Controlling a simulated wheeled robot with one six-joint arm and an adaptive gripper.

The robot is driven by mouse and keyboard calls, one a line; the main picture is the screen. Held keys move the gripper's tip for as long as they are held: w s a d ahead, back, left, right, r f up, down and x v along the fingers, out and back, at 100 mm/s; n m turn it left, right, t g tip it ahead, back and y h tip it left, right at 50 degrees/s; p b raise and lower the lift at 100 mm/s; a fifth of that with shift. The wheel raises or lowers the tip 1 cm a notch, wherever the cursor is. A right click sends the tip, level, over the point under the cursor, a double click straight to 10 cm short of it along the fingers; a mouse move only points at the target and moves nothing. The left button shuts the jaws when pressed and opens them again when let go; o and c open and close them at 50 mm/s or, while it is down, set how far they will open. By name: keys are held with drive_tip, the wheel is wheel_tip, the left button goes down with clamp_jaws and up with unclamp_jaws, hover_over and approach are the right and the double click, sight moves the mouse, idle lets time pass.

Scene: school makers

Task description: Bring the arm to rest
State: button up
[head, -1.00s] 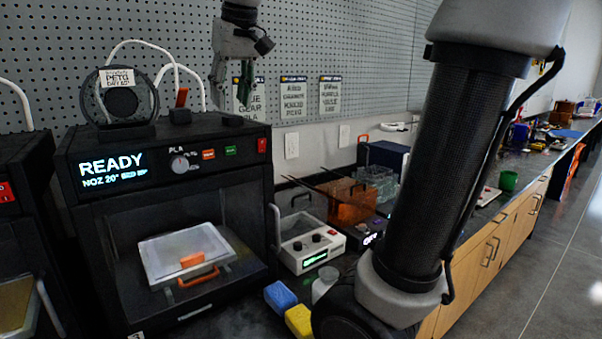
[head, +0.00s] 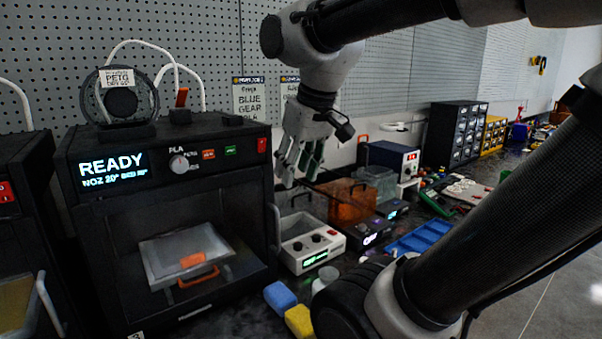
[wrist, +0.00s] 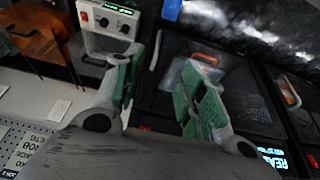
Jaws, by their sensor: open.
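My gripper (head: 300,160) hangs pointing down in the head view, in front of the pegboard and to the right of the 3D printer. Its green-padded fingers are apart with nothing between them. In the wrist view my gripper (wrist: 160,90) also shows open and empty, above the bench. My arm is bent, with one link crossing the top of the head view and another rising at the right.
A black printer (head: 165,215) reading READY stands at left, with a plate and orange part (head: 198,262) inside. A white control box (head: 312,243), an amber box (head: 345,201), a blue tray (head: 418,237) and blue and yellow blocks (head: 298,320) occupy the bench. Drawer cabinets (head: 458,132) stand farther back.

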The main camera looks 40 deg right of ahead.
drive_tip(key=shift+s+d+f, duration=0.15)
drive_tip(key=shift+s+f, duration=0.3)
drive_tip(key=shift+f, duration=0.1)
drive_tip(key=s+f, duration=0.4)
drive_tip(key=f, duration=0.1)
drive_tip(key=shift+d, duration=0.45)
